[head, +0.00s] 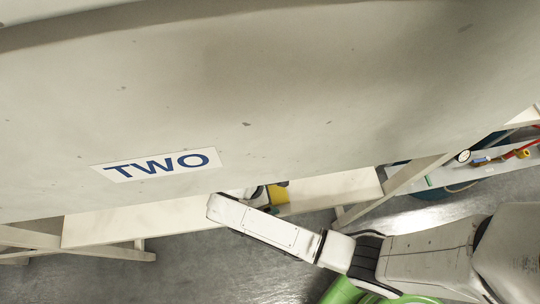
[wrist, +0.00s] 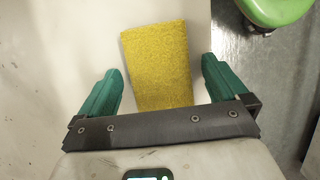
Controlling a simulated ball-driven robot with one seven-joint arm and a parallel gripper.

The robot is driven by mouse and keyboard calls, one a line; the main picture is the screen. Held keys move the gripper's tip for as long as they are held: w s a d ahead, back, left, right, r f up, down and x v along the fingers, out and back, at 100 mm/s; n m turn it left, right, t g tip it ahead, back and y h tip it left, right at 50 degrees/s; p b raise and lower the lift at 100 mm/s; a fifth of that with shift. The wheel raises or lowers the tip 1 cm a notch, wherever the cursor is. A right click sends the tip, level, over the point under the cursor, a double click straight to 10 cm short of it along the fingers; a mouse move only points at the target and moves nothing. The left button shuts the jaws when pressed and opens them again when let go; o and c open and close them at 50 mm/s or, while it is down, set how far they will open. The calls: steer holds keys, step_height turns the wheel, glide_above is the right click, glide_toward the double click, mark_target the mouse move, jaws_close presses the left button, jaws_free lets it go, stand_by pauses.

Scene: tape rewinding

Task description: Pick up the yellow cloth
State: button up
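The yellow cloth (wrist: 158,65) lies flat on a pale bench surface (wrist: 75,50) in the wrist view. My gripper (wrist: 162,80) is open, with one green finger on each side of the cloth's near part and a gap to each. The cloth's near edge is hidden behind the gripper's dark crossbar. I cannot tell how high the fingers are above the bench. In the head view a small part of the yellow cloth (head: 279,194) shows beside the end of my arm, on a low pale bench (head: 330,190). The fingers are mostly hidden there.
A large pale panel marked "TWO" (head: 158,165) fills the upper head view, above the low bench. A shelf with a gauge and tools (head: 480,160) is at the right. A green round object (wrist: 275,8) stands beside the bench. Grey floor (head: 230,270) is in front.

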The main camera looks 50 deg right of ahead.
mark_target(275, 194)
steer(key=c, duration=1.1)
steer(key=shift+o, duration=0.2)
steer(key=shift+r, duration=0.1)
steer(key=shift+r, duration=0.6)
step_height(275, 194, up, 2)
steer(key=shift+r, duration=0.15)
steer(key=w+a+b, duration=0.1)
steer(key=w+a, duration=0.2)
steer(key=a, duration=0.2)
steer(key=w+a+b, duration=0.1)
steer(key=w+a, duration=0.2)
steer(key=a, duration=0.2)
steer(key=w+a+b, duration=0.1)
steer(key=w+a, duration=0.2)
steer(key=a, duration=0.2)
steer(key=shift+w+a+b, duration=0.15)
steer(key=shift+w+b, duration=0.15)
steer(key=shift+b, duration=0.1)
steer(key=o, duration=0.5)
steer(key=c, duration=0.4)
